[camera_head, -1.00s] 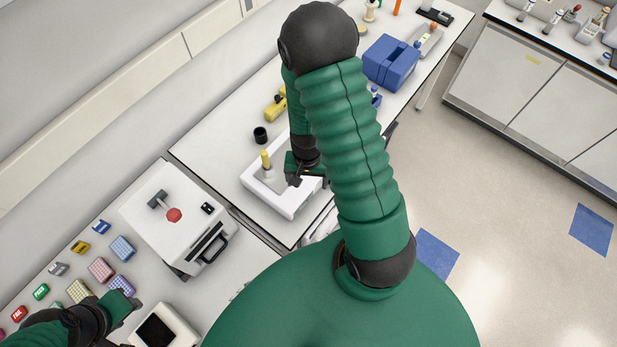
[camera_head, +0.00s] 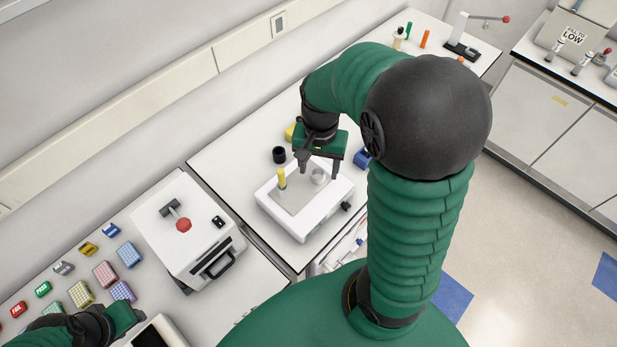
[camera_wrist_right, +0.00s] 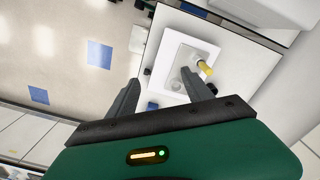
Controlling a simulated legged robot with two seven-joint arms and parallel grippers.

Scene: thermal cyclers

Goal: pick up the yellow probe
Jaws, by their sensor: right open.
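The yellow probe (camera_head: 281,178) stands upright on the left part of a white device (camera_head: 300,222) with a grey top plate. It also shows in the right wrist view (camera_wrist_right: 206,68), beyond the tip of the right-hand finger. My right gripper (camera_head: 318,168) is open and empty above the back of the device, to the right of the probe and apart from it. In the wrist view its fingers (camera_wrist_right: 160,80) are spread wide. My left gripper (camera_head: 128,314) is at the lower left, partly cut off; its jaws are not clear.
A black cup (camera_head: 279,155) stands behind the device. A blue object (camera_head: 362,158) and a yellow object (camera_head: 290,132) are partly hidden by my right arm. A white machine with a red knob (camera_head: 183,225) stands to the left. Several coloured racks lie further left.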

